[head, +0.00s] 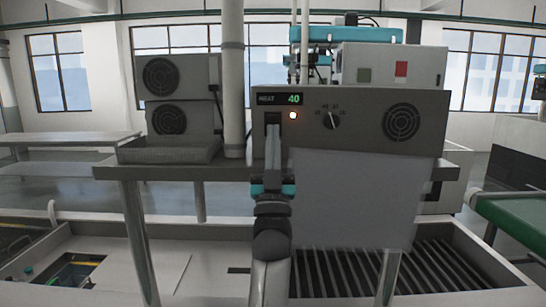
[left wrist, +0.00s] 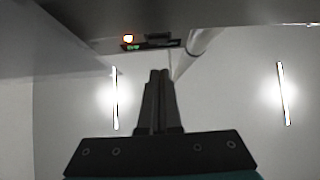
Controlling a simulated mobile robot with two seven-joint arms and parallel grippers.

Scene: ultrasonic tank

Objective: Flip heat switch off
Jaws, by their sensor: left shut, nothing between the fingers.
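The grey control box (head: 350,145) stands on a bench and faces me. Its HEAT label is beside a green display (head: 295,98) reading 40. The dark heat switch (head: 272,117) is left of the lamp, mostly hidden behind my left gripper (head: 272,130). That gripper points up at it from below, its fingers shut and empty. In the left wrist view the shut fingertips (left wrist: 159,72) are just below the panel with the lit lamp (left wrist: 128,39). I cannot tell whether they touch the switch. My right gripper is in neither view.
A dial (head: 331,119) and a round vent (head: 401,122) are right of the lamp. A pale translucent sheet (head: 355,195) hangs in front of the bench, right of my arm. A vertical pipe (head: 233,80) rises left of the box. A slatted tank (head: 450,270) lies below.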

